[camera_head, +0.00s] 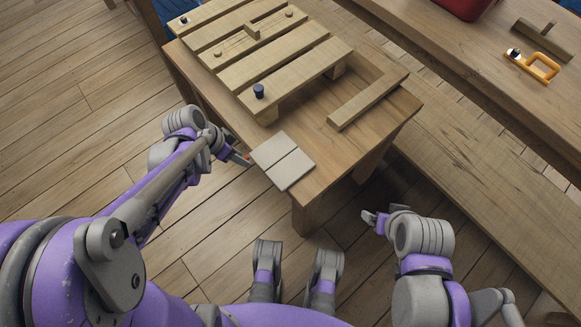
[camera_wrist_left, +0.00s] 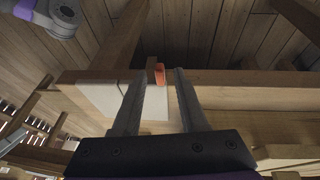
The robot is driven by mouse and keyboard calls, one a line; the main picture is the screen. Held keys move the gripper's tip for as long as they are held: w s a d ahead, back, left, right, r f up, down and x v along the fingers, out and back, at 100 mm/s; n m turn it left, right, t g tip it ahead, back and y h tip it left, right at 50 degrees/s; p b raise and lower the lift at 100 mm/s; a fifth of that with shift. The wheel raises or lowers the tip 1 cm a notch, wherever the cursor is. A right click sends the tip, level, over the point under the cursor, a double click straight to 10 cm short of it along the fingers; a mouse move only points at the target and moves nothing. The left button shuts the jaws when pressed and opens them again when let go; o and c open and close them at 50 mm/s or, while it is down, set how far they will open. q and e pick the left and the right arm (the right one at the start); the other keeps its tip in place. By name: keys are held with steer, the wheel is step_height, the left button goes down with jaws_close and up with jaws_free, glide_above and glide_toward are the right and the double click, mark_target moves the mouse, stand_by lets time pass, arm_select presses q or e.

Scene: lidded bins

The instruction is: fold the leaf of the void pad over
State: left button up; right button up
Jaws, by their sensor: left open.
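The void pad (camera_head: 283,160) is a pale grey square with a seam across it, lying flat at the near corner of the wooden table. Its two halves lie side by side. My left gripper (camera_head: 238,156) is at the pad's left edge.
A slatted wooden rack (camera_head: 285,77) with a dark blue knob (camera_head: 258,91) stands on the table behind the pad. A loose wooden bar (camera_head: 368,101) lies to its right. A bench (camera_head: 480,130) stands right of the table, and an orange-handled tool (camera_head: 540,66) lies beyond.

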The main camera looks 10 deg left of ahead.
arm_select(q)
steer(key=shift+f+b, duration=0.75)
steer(key=shift+f, duration=0.4)
stand_by(1.1)
steer(key=shift+r, duration=0.1)
stand_by(0.6)
jaws_close()
steer(key=shift+r+t+y+p, duration=0.6)
steer(key=shift+y+p, duration=0.1)
steer(key=shift+p, duration=0.15)
steer(key=shift+o, duration=0.2)
jaws_free()
